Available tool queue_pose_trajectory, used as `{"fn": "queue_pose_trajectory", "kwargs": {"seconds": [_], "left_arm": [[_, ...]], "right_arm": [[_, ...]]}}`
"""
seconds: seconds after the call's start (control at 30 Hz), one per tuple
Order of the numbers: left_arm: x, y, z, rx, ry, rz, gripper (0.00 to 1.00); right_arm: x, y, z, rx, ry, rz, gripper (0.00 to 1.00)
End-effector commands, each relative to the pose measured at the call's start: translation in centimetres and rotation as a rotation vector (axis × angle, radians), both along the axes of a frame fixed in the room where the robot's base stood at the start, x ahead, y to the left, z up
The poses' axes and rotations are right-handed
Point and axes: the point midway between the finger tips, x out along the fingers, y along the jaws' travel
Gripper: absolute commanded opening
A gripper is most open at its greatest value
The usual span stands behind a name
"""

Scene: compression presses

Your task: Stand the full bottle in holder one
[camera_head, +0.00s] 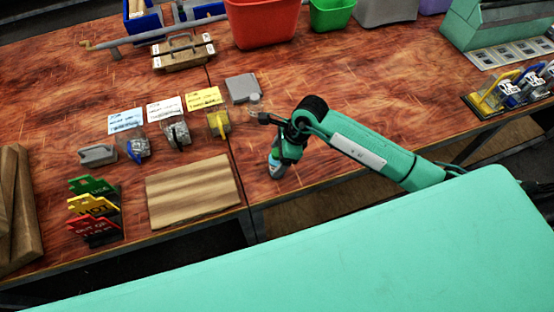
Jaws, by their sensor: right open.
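My right gripper (276,168) points down over the table just right of the middle seam, its arm reaching in from the right. It is open, and its fingertips are small and partly hidden by the wrist. A small clear object (255,104), possibly a bottle, stands left of the wrist, beside a grey square plate (241,88); whether it is full I cannot tell. Three small clear-and-coloured pieces, blue (135,144), dark (176,133) and yellow (218,122), stand in a row before written cards (165,109). I cannot tell which thing is holder one. My left gripper is out of view.
A striped wooden board (193,191) and green, yellow and red signs (94,210) lie at the front left. A red bin (264,22) and green bin (331,14) stand behind. A yellow-and-blue rack (500,92) stands far right. The table's middle right is clear.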

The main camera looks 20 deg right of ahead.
Motion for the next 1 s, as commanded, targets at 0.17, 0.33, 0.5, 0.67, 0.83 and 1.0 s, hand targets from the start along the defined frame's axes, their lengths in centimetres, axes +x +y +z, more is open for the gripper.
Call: {"fn": "queue_pose_trajectory", "kwargs": {"seconds": [0.17,0.33,0.5,0.67,0.83,1.0], "left_arm": [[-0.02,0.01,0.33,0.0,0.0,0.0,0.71],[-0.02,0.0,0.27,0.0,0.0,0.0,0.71],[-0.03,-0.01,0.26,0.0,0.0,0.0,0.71],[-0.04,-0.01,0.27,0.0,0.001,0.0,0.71],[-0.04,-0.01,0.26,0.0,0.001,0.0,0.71],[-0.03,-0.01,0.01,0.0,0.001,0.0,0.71]], "right_arm": [[0.09,0.35,-0.91,0.0,-0.001,0.0,0.75],[0.09,0.33,-0.93,0.0,-0.001,0.0,0.75],[0.09,0.32,-0.91,0.0,-0.001,0.0,0.42],[0.11,0.34,-0.85,0.001,-0.002,0.001,0.21],[0.12,0.33,-0.82,0.0,-0.002,0.0,0.21],[0.19,0.32,-0.15,0.0,-0.004,0.002,0.21]]}}
